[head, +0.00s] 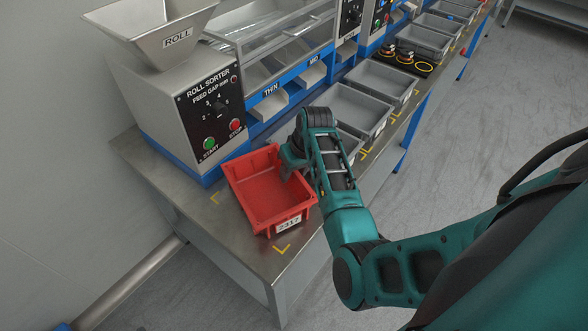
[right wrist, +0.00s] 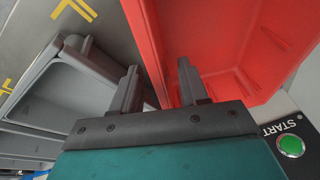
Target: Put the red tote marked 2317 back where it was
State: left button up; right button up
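The red tote (head: 262,199) stands at the near left end of the steel bench, with a white label reading 2317 on its front. It looks empty. Yellow corner marks show just outside its left and front sides. My right gripper (head: 290,164) is at the tote's right wall. In the right wrist view the right gripper (right wrist: 158,75) has its fingers apart, with the wall of the red tote (right wrist: 151,45) between them, one finger on the inner side and one outside. I cannot tell whether either finger touches. My left gripper is not in view.
The roll sorter (head: 180,105) with its hopper stands behind the tote. Grey totes (head: 357,112) line the bench front to the right, one close beside my right gripper. The bench (head: 200,218) is bare left of the red tote.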

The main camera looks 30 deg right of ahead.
jog(key=shift+r, duration=0.55)
jog(key=v, duration=1.1)
jog(key=shift+s+r, duration=0.15)
jog(key=shift+r, duration=0.25)
jog(key=shift+d+f, duration=0.1)
